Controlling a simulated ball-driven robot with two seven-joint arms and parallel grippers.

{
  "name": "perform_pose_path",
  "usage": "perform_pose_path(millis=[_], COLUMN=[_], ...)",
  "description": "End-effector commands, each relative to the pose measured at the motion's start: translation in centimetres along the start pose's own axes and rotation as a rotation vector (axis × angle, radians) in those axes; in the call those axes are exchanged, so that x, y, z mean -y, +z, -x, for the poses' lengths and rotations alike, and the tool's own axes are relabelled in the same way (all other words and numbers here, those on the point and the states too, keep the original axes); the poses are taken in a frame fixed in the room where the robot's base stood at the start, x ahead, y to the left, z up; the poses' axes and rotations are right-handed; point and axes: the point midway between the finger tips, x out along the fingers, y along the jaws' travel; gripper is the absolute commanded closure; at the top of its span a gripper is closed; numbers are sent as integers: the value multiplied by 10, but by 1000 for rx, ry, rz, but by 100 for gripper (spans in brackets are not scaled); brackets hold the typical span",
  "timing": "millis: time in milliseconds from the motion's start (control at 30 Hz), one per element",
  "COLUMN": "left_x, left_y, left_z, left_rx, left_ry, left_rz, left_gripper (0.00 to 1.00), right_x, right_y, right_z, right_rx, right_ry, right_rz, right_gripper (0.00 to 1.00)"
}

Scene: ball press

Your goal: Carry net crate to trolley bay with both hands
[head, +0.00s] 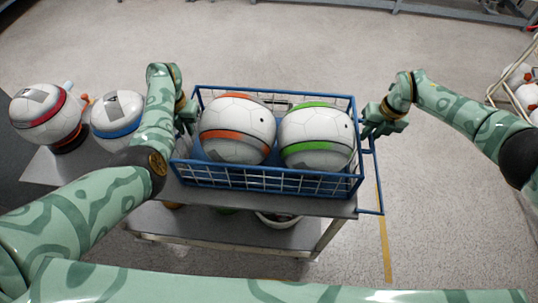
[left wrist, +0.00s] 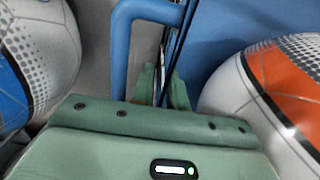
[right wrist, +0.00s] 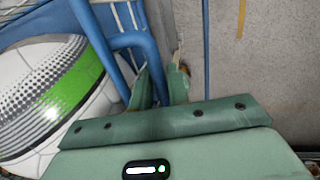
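The net crate (head: 270,183), blue-framed with wire mesh sides, sits level over a grey trolley top (head: 330,208) and holds two balls. One ball (head: 237,131) has orange bands, the other (head: 317,137) green bands. My left gripper (head: 187,118) is at the crate's left end; in the left wrist view its fingers (left wrist: 163,92) are close together around the blue frame. My right gripper (head: 372,122) is at the right end; in the right wrist view its fingers (right wrist: 160,90) have a blue tube between them. Full contact is partly hidden. The trolley bay is not identifiable.
A red-banded ball (head: 45,113) and a blue-banded ball (head: 117,114) stand to the left of the crate. A blue trolley handle (head: 372,212) sticks out at right. A rack with balls (head: 527,97) stands far right. The floor behind the crate is clear.

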Motion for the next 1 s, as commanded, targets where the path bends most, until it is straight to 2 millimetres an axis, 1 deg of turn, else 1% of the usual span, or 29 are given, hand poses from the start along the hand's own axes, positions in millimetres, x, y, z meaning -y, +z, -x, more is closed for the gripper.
perform_pose_path(millis=[33, 67, 233, 267, 300, 367, 400, 567, 667, 767, 800, 1000], left_x=[0, 0, 0, 0, 0, 0, 0, -1, -1, -1, -1, 0], left_y=[1, 1, 1, 1, 1, 1, 1, 1, 1, 1, 2, 2], left_z=[3, 3, 4, 3, 3, 3, 3, 3, 8, 22, 30, 80], left_rx=[2, 2, 3, 3, 3, 2, 2, 2, 3, 5, 7, 9], left_ry=[1, 1, 0, 0, 0, 1, 1, 4, 6, 6, 5, 1], left_rz=[0, 0, 0, 0, 0, 0, 0, -2, -2, -2, -1, 3], left_gripper=[70, 67, 67, 65, 54, 37, 36, 36, 36, 33, 32, 32], right_x=[0, 0, -1, -1, -1, -1, -1, -1, -1, -1, -1, -1], right_y=[0, 0, 0, 0, 0, 0, 0, 0, 0, 0, 0, 0], right_z=[2, 2, 3, 3, 3, 3, 3, 2, 2, 2, 2, 3], right_rx=[1, 1, 1, 1, 1, 1, 1, 1, 1, 1, 1, 1], right_ry=[-1, -1, 0, 1, 1, 1, 1, 1, 1, 1, 1, 1], right_rz=[-1, -1, 0, 0, 0, 0, 0, 1, 1, 1, 1, 1], right_gripper=[68, 66, 66, 66, 66, 66, 66, 66, 66, 66, 66, 66])
